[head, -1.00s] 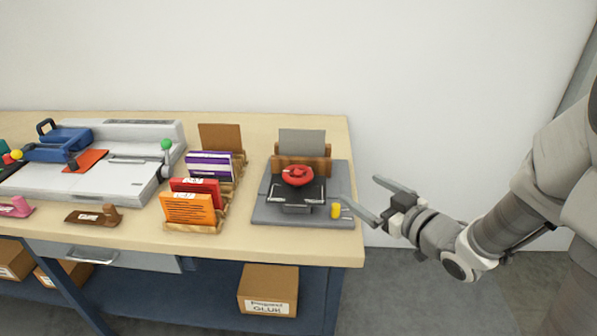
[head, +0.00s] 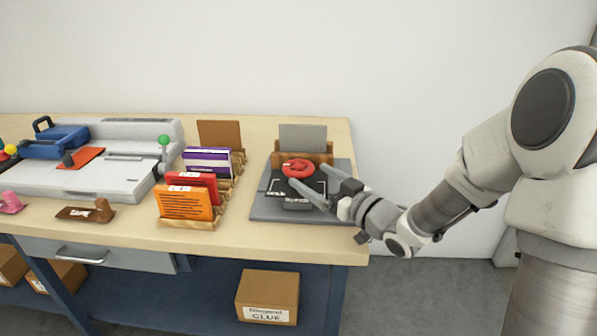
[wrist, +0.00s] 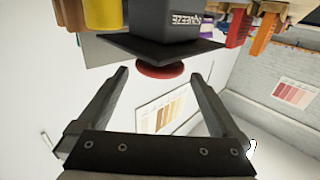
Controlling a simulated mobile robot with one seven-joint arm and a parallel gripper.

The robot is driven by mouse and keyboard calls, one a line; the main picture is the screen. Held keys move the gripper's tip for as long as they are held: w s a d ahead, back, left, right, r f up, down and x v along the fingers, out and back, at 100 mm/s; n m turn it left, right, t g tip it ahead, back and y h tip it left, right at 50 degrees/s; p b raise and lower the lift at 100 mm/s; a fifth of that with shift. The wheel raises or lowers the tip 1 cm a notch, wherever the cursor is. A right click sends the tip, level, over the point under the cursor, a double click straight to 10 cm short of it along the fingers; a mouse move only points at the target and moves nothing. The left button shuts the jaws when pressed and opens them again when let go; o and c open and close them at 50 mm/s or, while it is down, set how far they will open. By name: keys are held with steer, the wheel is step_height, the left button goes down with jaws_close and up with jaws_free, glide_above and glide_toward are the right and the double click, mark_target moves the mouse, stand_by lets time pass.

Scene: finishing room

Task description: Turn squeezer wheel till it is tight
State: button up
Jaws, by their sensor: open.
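The squeezer's red wheel (head: 297,167) sits on top of the dark squeezer (head: 280,212) at the right end of the bench. My gripper (head: 308,175) is open and empty, reaching in from the right over the squeezer. Its fingertips are close to the wheel's near and right sides; contact cannot be told. In the wrist view, which is upside down, the red wheel (wrist: 160,71) shows between and just beyond the open fingertips (wrist: 157,74). The squeezer's dark plate (wrist: 125,47) and lettered block (wrist: 165,20) show past it. My fingers hide part of the squeezer in the head view.
A wooden rack with orange (head: 183,203), red and purple packs stands left of the squeezer. A grey board (head: 303,136) stands behind it. A white machine (head: 95,175) fills the left of the bench. A labelled box (head: 267,296) is on the lower shelf.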

mark_target(298, 165)
steer(key=x, duration=0.5)
steer(key=shift+w+a+b, duration=0.25)
steer(key=shift+a+b, duration=0.05)
steer(key=c, duration=1)
